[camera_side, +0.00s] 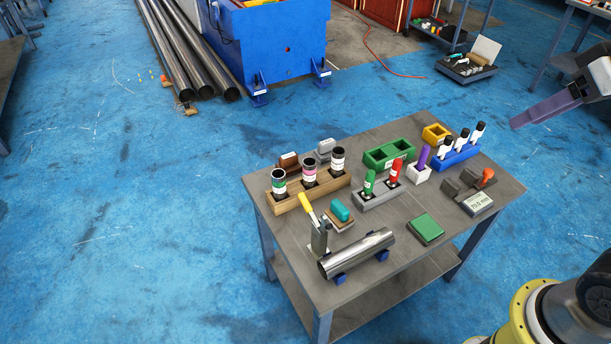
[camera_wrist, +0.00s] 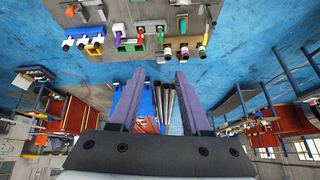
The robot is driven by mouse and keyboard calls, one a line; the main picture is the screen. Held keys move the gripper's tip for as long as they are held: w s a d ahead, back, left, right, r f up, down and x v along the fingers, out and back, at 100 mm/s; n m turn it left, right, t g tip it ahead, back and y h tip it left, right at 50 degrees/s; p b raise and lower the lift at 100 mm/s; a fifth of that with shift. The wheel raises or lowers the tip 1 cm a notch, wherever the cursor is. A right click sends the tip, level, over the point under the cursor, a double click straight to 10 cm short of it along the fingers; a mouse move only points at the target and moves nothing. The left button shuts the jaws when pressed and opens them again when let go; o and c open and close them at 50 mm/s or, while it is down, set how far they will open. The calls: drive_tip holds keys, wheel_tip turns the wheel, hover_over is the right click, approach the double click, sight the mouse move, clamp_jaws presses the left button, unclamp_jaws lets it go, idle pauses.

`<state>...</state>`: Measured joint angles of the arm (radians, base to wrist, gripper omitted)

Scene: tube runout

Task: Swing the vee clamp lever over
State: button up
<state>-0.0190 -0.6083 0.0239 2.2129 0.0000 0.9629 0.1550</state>
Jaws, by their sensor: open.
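The vee clamp (camera_side: 319,238) stands at the near left part of the table, at the left end of a shiny steel tube (camera_side: 357,253). Its lever (camera_side: 307,205) has a yellow handle that points up and tilts left, away from the tube. The tube lies on blue vee blocks (camera_side: 340,278). My gripper (camera_side: 516,123) is high at the upper right in the side view, well away from the clamp. Its two purple fingers are apart and empty in the wrist view (camera_wrist: 157,80).
A wooden rack with bottles (camera_side: 310,190) stands behind the clamp, with a teal-topped block (camera_side: 341,215) close by. A grey marker rack (camera_side: 378,195), green bin (camera_side: 389,153), green pad (camera_side: 426,229) and display gauge (camera_side: 478,203) fill the right. Bare tabletop lies before the pad.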

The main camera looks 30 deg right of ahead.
drive_tip(key=w+a+r, duration=0.2)
drive_tip(key=w+r, duration=0.1)
drive_tip(key=w, duration=0.4)
drive_tip(key=n+g, duration=0.2)
drive_tip(key=g, duration=0.4)
hover_over(303, 195)
wheel_tip(303, 195, down, 30)
drive_tip(key=shift+f, duration=0.25)
drive_tip(key=shift+s+a+f, duration=0.1)
wheel_tip(303, 195, down, 8)
drive_tip(key=shift+f, duration=0.25)
drive_tip(key=shift+r, duration=0.1)
